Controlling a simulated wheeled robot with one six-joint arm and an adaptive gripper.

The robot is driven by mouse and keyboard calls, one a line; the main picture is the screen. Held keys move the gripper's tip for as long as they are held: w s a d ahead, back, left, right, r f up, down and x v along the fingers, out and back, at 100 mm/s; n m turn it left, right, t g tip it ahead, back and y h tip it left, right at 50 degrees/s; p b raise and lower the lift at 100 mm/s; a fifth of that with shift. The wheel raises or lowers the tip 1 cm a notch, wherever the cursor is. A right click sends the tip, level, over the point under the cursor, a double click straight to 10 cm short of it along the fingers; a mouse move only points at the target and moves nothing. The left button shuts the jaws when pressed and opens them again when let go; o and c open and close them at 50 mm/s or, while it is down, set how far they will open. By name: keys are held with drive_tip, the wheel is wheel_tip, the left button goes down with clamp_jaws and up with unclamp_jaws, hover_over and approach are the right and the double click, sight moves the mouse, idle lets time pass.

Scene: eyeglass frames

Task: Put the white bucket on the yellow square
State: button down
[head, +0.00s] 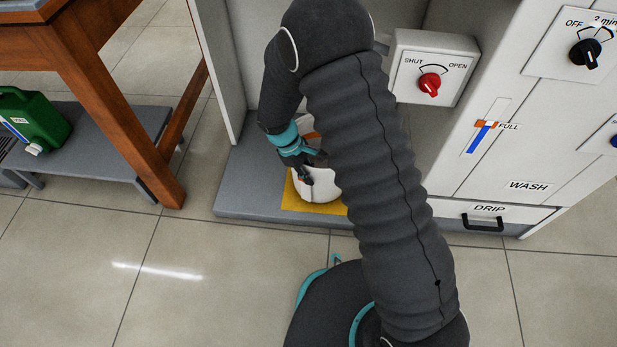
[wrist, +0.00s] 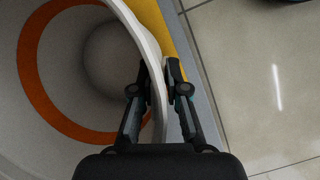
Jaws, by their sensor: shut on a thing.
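The white bucket (head: 317,188) stands upright in the head view, low in the recess of the grey-white cabinet and mostly hidden behind my arm. The yellow square (head: 294,199) shows around its front and left, on a grey ledge. In the wrist view the bucket's white wall (wrist: 141,30) and an orange ring inside it (wrist: 30,60) fill the left side. My gripper (wrist: 160,75) is shut on the bucket's rim, one finger inside and one outside. The yellow square (wrist: 155,22) also shows beyond the rim there. I cannot tell whether the bucket's base touches the square.
The cabinet has a red SHUT/OPEN knob (head: 429,84), a FULL gauge (head: 483,133) and a DRIP drawer handle (head: 482,223). A green jug (head: 38,122) stands on a low grey bench (head: 90,150) at left, by a wooden table leg (head: 125,125). The tiled floor in front is clear.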

drive_tip(key=shift+f, duration=0.6)
drive_tip(key=c, duration=1.2)
unclamp_jaws()
drive_tip(key=shift+f, duration=0.15)
drive_tip(key=p+v, duration=0.2)
drive_tip(key=v, duration=1)
